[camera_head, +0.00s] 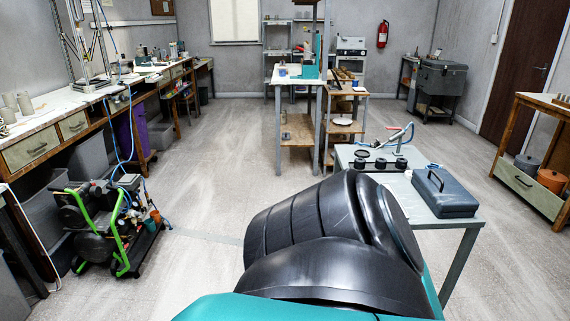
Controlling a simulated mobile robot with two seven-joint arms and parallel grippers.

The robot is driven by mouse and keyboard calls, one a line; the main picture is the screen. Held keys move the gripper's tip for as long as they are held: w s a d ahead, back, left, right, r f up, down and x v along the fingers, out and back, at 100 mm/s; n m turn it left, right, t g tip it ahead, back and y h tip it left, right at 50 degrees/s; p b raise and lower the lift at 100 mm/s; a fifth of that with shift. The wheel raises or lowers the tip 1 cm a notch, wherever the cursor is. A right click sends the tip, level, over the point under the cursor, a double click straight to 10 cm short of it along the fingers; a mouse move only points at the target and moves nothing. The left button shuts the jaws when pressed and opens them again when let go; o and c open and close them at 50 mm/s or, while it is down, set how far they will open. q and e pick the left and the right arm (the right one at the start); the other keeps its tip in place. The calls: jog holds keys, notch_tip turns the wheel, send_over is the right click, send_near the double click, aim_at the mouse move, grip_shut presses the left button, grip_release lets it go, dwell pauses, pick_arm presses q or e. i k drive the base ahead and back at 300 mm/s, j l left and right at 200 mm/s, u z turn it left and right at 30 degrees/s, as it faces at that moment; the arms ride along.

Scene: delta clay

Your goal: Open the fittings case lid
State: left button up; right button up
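The fittings case (446,194) is a dark blue-grey box with a black handle on its lid. It sits on the right part of a small grey table (424,219), near the table's front edge. Its lid looks shut. A large black and teal part of my own body fills the bottom middle and covers the table's left front. Neither of my grippers shows in this view, so whether they are open or shut is hidden.
Several black round parts (381,164) and a blue hose tool (388,139) lie behind the case. A green-framed compressor (112,225) stands on the floor at left. A wooden bench (540,185) stands at right. Floor between is clear.

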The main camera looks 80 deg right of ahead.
aim_at(446, 192)
jog(key=z, duration=3.6)
jog(key=i+l+u, duration=0.45)
jog(key=i+j, duration=0.05)
jog(key=i, duration=0.05)
